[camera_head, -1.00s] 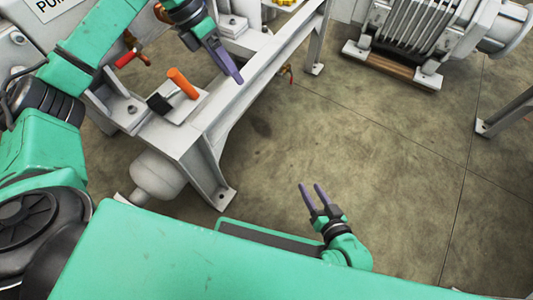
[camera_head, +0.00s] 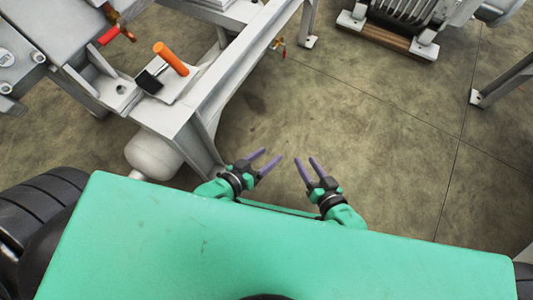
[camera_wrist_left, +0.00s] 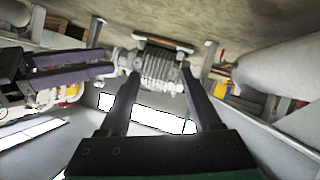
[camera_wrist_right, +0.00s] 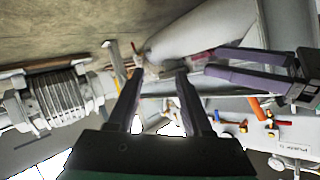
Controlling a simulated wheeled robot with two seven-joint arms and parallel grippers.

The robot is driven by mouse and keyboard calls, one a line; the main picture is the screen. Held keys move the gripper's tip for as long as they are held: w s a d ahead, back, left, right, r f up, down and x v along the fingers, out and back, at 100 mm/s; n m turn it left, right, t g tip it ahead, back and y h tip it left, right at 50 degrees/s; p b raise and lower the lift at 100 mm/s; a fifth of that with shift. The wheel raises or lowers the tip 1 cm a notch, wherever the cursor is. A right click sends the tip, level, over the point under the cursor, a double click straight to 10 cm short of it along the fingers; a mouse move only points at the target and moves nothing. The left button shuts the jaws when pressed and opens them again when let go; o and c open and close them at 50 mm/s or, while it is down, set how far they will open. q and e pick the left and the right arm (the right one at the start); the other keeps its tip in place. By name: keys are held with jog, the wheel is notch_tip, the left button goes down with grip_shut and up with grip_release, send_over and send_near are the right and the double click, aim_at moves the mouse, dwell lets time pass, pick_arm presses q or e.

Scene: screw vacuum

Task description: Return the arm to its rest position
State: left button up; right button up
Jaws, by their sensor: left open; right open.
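My left gripper (camera_head: 262,163) is in front of my green body in the head view, with its purple fingers apart and nothing between them. My right gripper (camera_head: 307,172) is beside it to the right, also open and empty. The two grippers are close together but apart. In the left wrist view the left fingers (camera_wrist_left: 162,85) are spread, and the other gripper's fingers show at the left. In the right wrist view the right fingers (camera_wrist_right: 158,80) are spread, and the other gripper's fingers show at the right.
A grey metal frame (camera_head: 187,125) stands at the left, carrying an orange-handled lever (camera_head: 171,58). A white rounded vessel (camera_head: 153,155) sits under it, near my left side. A finned grey machine (camera_head: 405,15) stands at the top right. The concrete floor (camera_head: 360,130) between is clear.

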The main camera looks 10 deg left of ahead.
pick_arm(q)
jog(key=s+a+r+g+y+p, duration=0.2)
jog(key=s+a+p, duration=0.4)
jog(key=p, duration=0.7)
jog(key=s+a+r+g+y+p, duration=0.2)
jog(key=s+a+g+p, duration=0.3)
jog(key=p, duration=0.7)
jog(key=s+a+r+g+y+p, duration=0.2)
jog(key=s+a+g+p, duration=0.1)
jog(key=s+a+p, duration=0.6)
jog(key=s+p, duration=0.1)
jog(key=p, duration=0.3)
jog(key=shift+s+m+y+p, duration=0.35)
jog(key=shift+s+m+y, duration=0.05)
pick_arm(e)
jog(key=s+d+r+g+h, duration=0.3)
jog(key=s+d+g, duration=0.2)
jog(key=s+d, duration=0.5)
jog(key=s+d+r+g+h, duration=0.3)
jog(key=s+d+g, duration=0.2)
jog(key=s+d, duration=0.5)
jog(key=shift+s+n+h, duration=0.3)
jog(key=shift+s+h, duration=0.1)
jog(key=shift+s, duration=0.5)
